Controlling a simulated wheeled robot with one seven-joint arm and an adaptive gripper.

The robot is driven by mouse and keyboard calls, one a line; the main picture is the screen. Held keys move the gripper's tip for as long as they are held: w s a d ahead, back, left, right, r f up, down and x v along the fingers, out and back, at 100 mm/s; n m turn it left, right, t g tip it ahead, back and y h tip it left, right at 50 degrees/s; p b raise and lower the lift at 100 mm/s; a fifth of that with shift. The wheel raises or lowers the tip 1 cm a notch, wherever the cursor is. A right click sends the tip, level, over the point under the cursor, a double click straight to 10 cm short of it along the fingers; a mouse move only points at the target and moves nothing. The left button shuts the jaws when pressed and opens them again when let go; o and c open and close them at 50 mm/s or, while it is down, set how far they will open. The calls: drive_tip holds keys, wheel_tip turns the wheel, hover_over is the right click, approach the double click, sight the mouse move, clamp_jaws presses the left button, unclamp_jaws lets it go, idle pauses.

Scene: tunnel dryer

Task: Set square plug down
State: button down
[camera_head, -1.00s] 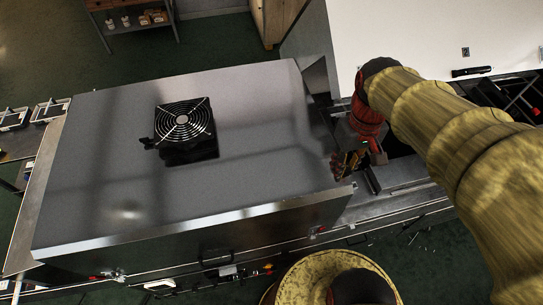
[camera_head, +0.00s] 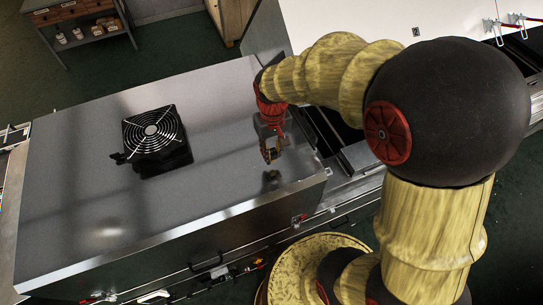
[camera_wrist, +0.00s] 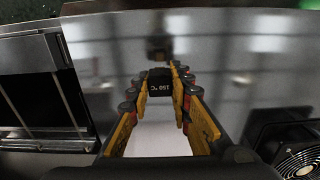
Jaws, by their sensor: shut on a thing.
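My gripper (camera_head: 270,152) is over the right end of the steel dryer top (camera_head: 215,140), pointing down. In the head view the fingers mostly hide the plug. A dark patch below the fingers looks like their reflection in the steel, so the plug appears held a little above the top. The exact gap cannot be told.
A black fan with a wire guard (camera_head: 154,134) stands on the dryer top to the left; it also shows in the wrist view (camera_wrist: 296,150). The steel around my gripper is bare. A conveyor opening (camera_head: 335,130) lies just right of the dryer's edge.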

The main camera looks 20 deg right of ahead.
drive_tip(key=shift+w+a+f, duration=0.1)
drive_tip(key=shift+w+f, duration=0.05)
drive_tip(key=shift+f, duration=1.6)
drive_tip(key=shift+f, duration=0.15)
drive_tip(key=c, duration=1.7)
unclamp_jaws()
drive_tip(key=shift+o, duration=0.4)
